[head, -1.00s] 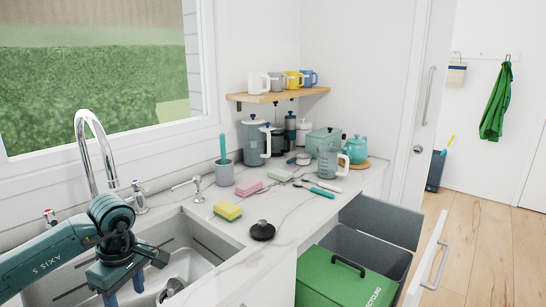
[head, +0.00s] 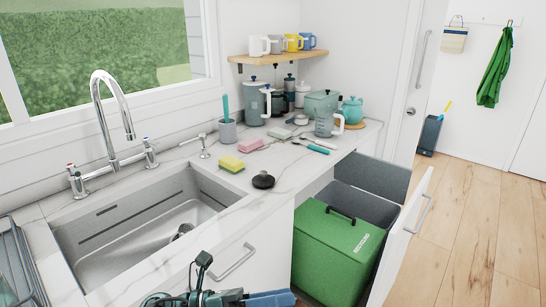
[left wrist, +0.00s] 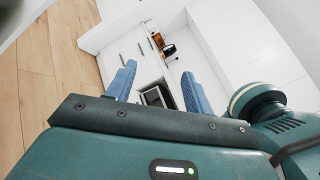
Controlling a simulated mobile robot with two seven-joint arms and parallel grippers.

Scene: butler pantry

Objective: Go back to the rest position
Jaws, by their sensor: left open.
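My left gripper (head: 268,299) shows at the bottom edge of the head view, in front of the cabinet below the counter and partly cut off. In the left wrist view its two blue fingers (left wrist: 160,88) are spread apart with nothing between them. My right gripper is in neither view now.
The sink (head: 145,235) is left of a counter holding a yellow sponge (head: 231,164) and a black stopper (head: 263,180). A pulled-out drawer with a green recycling bin (head: 335,250) juts out at right. Wooden floor (head: 465,230) is clear beyond.

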